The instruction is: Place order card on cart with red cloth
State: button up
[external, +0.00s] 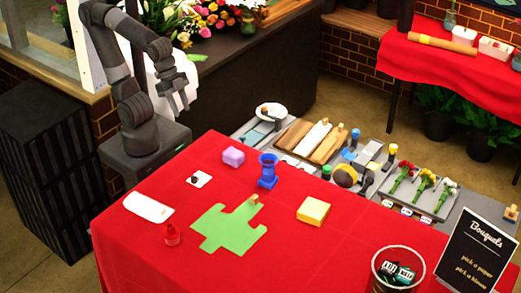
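A small white card (200,179) with a dark spot lies on the red-clothed front table (125,245). It may be the order card, but I cannot read it. A larger white piece (148,207) lies near the table's left edge. A second red-clothed surface (400,55), possibly the cart, stands at the back right. My gripper (180,107) hangs in the air beyond the front table's far left corner, pointing down. Its fingers look apart, with nothing between them, and it is clear of both white pieces.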

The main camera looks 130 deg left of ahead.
jog(key=shift+t, duration=0.6)
jog(key=s, duration=0.1)
jog(key=s+a, duration=0.1)
jog(key=s+f, duration=0.1)
jog(key=shift+s+a, duration=0.3)
jog(key=shift+a, duration=0.05)
